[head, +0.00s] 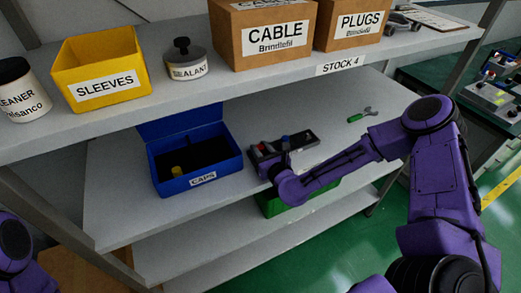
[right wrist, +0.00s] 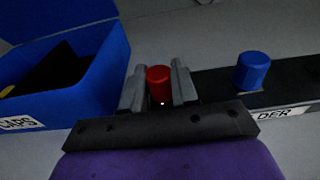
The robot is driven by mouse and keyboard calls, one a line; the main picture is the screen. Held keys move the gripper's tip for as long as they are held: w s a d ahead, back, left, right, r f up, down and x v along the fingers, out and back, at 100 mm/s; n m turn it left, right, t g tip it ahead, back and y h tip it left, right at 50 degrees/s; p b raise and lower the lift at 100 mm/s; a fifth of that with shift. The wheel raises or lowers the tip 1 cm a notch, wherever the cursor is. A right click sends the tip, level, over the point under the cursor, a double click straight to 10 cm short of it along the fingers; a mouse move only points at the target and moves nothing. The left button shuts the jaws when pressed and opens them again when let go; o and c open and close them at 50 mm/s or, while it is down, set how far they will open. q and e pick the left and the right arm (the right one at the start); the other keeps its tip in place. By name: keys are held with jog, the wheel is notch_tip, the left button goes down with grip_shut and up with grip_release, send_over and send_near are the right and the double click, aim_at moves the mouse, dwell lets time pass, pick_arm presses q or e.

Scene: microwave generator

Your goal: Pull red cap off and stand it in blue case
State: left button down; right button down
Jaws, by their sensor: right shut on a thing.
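The red cap (right wrist: 158,76) stands between the two grey fingers of my right gripper (right wrist: 158,88), which is shut on it. The cap is at the left end of a dark block (right wrist: 215,84); whether it still sits on the block is hidden by the gripper. In the head view, my right gripper (head: 268,159) is at the left part of the dark block (head: 300,143). The blue case (head: 201,175), labelled CAPS, is open just to the left, with a yellow cap (head: 177,170) inside. It also shows in the right wrist view (right wrist: 95,85). My left gripper is out of view.
A blue cap (right wrist: 253,71) stands on the block to the right of the red one. A green container (head: 270,206) is below the block's shelf. The upper shelf (head: 190,95), holding boxes, overhangs behind.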

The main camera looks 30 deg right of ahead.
aim_at(261, 148)
jog(key=shift+r, duration=0.1)
dwell(0.4)
jog(key=shift+r+p, duration=0.9)
jog(key=shift+r, duration=0.65)
jog(key=shift+f, duration=0.1)
